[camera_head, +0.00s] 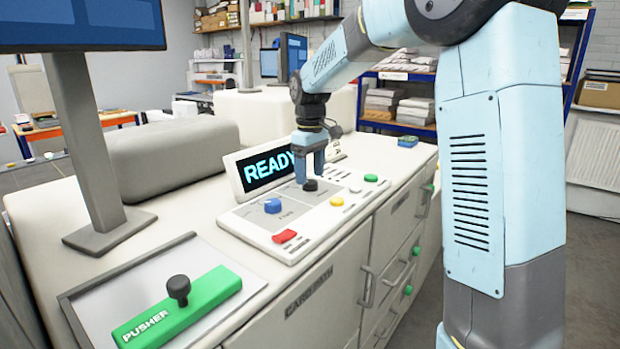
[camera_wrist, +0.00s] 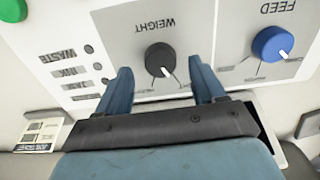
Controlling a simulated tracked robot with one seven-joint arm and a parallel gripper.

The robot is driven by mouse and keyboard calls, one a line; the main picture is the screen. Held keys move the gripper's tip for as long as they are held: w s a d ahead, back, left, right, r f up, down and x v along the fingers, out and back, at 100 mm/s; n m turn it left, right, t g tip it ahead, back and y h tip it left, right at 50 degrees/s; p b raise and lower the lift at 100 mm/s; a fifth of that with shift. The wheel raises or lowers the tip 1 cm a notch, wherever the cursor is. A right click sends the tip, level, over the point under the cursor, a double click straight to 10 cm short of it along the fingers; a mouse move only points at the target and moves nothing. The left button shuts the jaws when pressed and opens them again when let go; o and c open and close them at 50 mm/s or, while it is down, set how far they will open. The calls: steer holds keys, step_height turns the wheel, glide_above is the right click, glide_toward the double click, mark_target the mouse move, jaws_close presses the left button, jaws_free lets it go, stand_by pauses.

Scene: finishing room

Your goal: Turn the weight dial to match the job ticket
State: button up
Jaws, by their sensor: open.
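The weight dial is a black round knob (camera_wrist: 160,60) on a grey panel marked WEIGHT, which appears upside down in the wrist view. Its white pointer mark faces down and slightly right in that picture; the small setting labels are too blurred to read. My gripper (camera_wrist: 161,72) is open, with one blue finger on each side of the dial and gaps showing between. In the head view my gripper (camera_head: 311,172) points down just over the black dial (camera_head: 310,186). A small printed card (camera_wrist: 40,136), possibly the job ticket, lies at left in the wrist view; its text is unreadable.
A blue FEED dial (camera_wrist: 278,45) sits beside the weight panel. A READY display (camera_head: 266,168) stands behind the controls. A red switch (camera_head: 284,236), yellow button (camera_head: 337,201) and green button (camera_head: 371,178) are nearby. A green PUSHER bar (camera_head: 180,308) lies at front left.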

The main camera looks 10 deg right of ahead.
mark_target(310, 181)
step_height(310, 181, up, 11)
steer(key=shift+r, duration=0.2)
stand_by(0.4)
steer(key=s+d+m+t, duration=0.15)
steer(key=s+d, duration=0.25)
steer(key=s, duration=0.4)
steer(key=s+d+m+t, duration=0.1)
steer(key=s+d+m, duration=0.25)
steer(key=s, duration=0.45)
steer(key=s+d+f+m+t, duration=0.1)
steer(key=s+d+f+m, duration=0.1)
steer(key=s, duration=0.6)
steer(key=s+d+f+m+t, duration=0.2)
steer(key=s+d+f, duration=0.2)
steer(key=s, duration=0.4)
steer(key=shift+d+f, duration=0.15)
steer(key=shift+f, duration=0.75)
